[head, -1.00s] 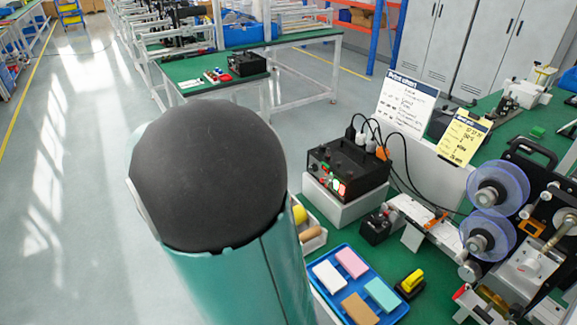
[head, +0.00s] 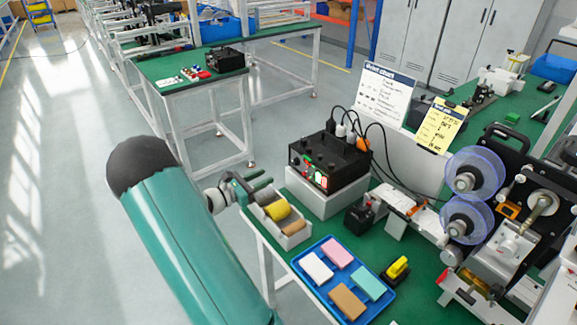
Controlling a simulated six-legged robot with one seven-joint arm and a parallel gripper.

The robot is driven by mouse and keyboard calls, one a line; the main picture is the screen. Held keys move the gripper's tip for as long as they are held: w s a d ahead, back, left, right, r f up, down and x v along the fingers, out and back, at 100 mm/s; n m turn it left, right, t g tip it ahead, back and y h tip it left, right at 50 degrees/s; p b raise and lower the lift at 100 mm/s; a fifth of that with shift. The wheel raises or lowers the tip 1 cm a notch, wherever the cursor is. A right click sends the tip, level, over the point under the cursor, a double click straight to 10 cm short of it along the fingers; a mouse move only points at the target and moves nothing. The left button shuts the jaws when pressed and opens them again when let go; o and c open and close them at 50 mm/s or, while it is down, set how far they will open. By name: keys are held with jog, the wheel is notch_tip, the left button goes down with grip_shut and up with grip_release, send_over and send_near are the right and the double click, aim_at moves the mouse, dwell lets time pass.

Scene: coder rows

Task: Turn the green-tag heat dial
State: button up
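A black control box (head: 329,162) stands on a white block, with small knobs, a green light and a red-and-white switch on its front. The green-tag heat dial cannot be picked out for sure at this size; small green marks show on the box front. My gripper (head: 276,185) is at the left of the box, above the bin at the table's edge. Its two fingers point right toward the box and look apart, with nothing seen between them. It is clear of the box front.
A white bin (head: 293,238) with yellow and brown rolls lies below my gripper. A blue tray (head: 318,250) holds several coloured blocks. Black cables rise behind the box. A machine with clear purple reels (head: 473,172) stands at the right. Open floor lies at the left.

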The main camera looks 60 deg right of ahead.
aim_at(292, 163)
jog(key=x, duration=1)
jog(key=shift+s+d, duration=0.1)
jog(key=shift+d, duration=0.25)
jog(key=c, duration=0.7)
jog(key=shift+m, duration=0.3)
jog(key=m, duration=0.2)
jog(key=shift+m, duration=2.6)
